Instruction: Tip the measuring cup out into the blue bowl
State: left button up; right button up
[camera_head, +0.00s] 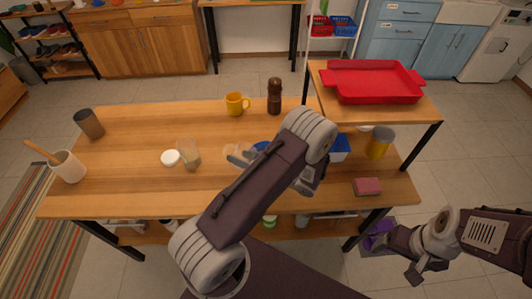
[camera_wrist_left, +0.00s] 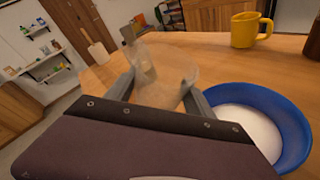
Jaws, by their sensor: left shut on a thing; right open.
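My left gripper (camera_head: 240,155) is shut on a pale see-through measuring cup (camera_wrist_left: 165,88), which sits between its fingers in the left wrist view. I cannot tell what is in the cup or how far it tilts. The blue bowl (camera_wrist_left: 291,147) is just right of the cup in that view, with white contents inside. In the head view only a sliver of the bowl (camera_head: 261,147) shows; my left arm hides the rest. My right gripper (camera_head: 417,272) is open and empty, off the table's front right.
A clear jar (camera_head: 190,156) and a white lid (camera_head: 170,157) are left of the cup. A yellow mug (camera_head: 236,104) and dark mill (camera_head: 274,96) stand behind. A raised shelf with a red tray (camera_head: 371,97), a yellow can (camera_head: 379,144) and a pink sponge (camera_head: 367,187) are right.

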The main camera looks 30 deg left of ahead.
pick_arm(q)
jog(key=shift+s+a+n+t+h, duration=0.3)
jog(key=shift+s+a+n+h, duration=0.25)
jog(key=shift+s+n, duration=0.3)
jog(key=shift+n+t+h, duration=0.4)
jog(key=shift+n+h, duration=0.15)
jog(key=shift+n, duration=0.4)
jog(key=f+b, duration=0.2)
jog(key=s+f+b, duration=0.1)
jog(key=b, duration=0.1)
jog(key=shift+s+a+f, duration=0.1)
jog(key=shift+a+f, duration=0.2)
jog(key=shift+f, duration=0.1)
jog(key=shift+s+a+f+n+b, duration=0.15)
jog(key=shift+s+f+n+b, duration=0.1)
jog(key=shift+f+n+b, duration=0.25)
jog(key=shift+r+t+h, duration=0.15)
jog(key=shift+t+h, duration=0.15)
pick_arm(e)
notch_tip(320, 180, down, 4)
jog(key=shift+r, duration=0.25)
pick_arm(q)
jog(key=shift+r, duration=0.1)
pick_arm(e)
jog(key=shift+r, duration=0.1)
